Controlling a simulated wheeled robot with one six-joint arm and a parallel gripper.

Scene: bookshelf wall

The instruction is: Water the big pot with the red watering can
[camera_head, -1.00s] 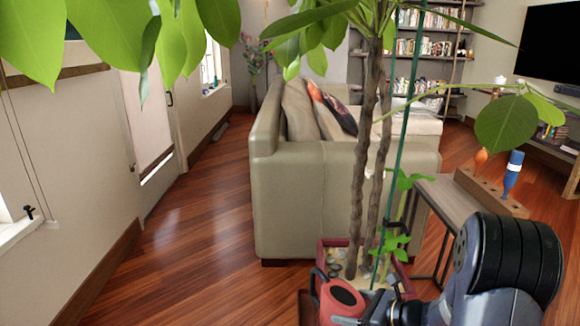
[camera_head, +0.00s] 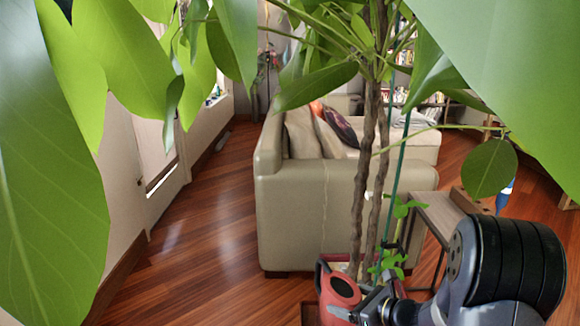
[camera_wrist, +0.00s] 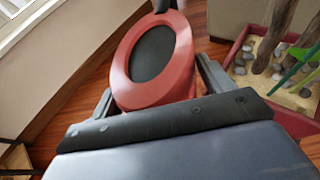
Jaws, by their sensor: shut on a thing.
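The red watering can (camera_head: 338,291) has a dark round opening on top and is held by my gripper (camera_head: 368,308). In the wrist view the can (camera_wrist: 120,68) sits between the two dark fingers of my gripper (camera_wrist: 158,100), which are shut on it. The big pot is a dark red square planter with pebbles and braided trunks (camera_head: 362,190). In the wrist view its rim (camera_wrist: 234,48) shows at the right, beside the can. In the head view the can and my arm hide most of the pot. The can's spout tip is not clear.
Large green leaves (camera_head: 50,150) hang close to the head camera and cover much of the top and left. A beige sofa (camera_head: 310,215) stands behind the plant. A side table (camera_head: 436,212) is at the right. Wood floor (camera_head: 200,255) is clear at the left.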

